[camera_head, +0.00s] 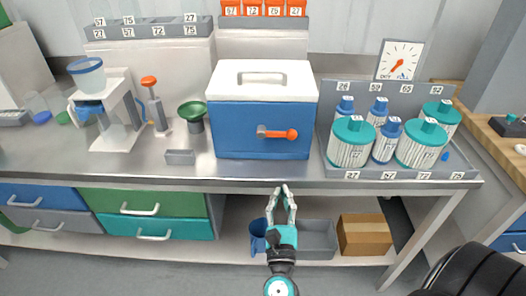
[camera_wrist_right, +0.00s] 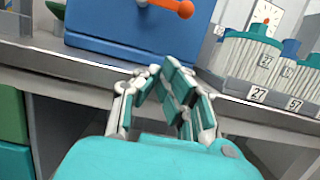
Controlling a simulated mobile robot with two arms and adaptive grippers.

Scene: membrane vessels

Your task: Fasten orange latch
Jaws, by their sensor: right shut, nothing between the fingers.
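The orange latch (camera_head: 283,134) is on the front of a blue box (camera_head: 235,142) with a white lid (camera_head: 262,80). The latch lies about horizontal, its orange knob at the right of a grey pivot. In the right wrist view the latch (camera_wrist_right: 180,8) is at the top edge, partly cut off. My right gripper (camera_head: 282,192) is shut and empty, below and in front of the bench edge, apart from the latch. Its fingertips (camera_wrist_right: 160,75) meet in the right wrist view. My left gripper is not in view.
The blue box stands on a steel bench (camera_head: 240,174). A grey rack (camera_head: 400,175) of teal-lidded and blue-lidded vessels is at its right. A green funnel (camera_head: 193,112) and a small grey block (camera_head: 180,157) are at its left. A cardboard box (camera_head: 365,234) is on the lower shelf.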

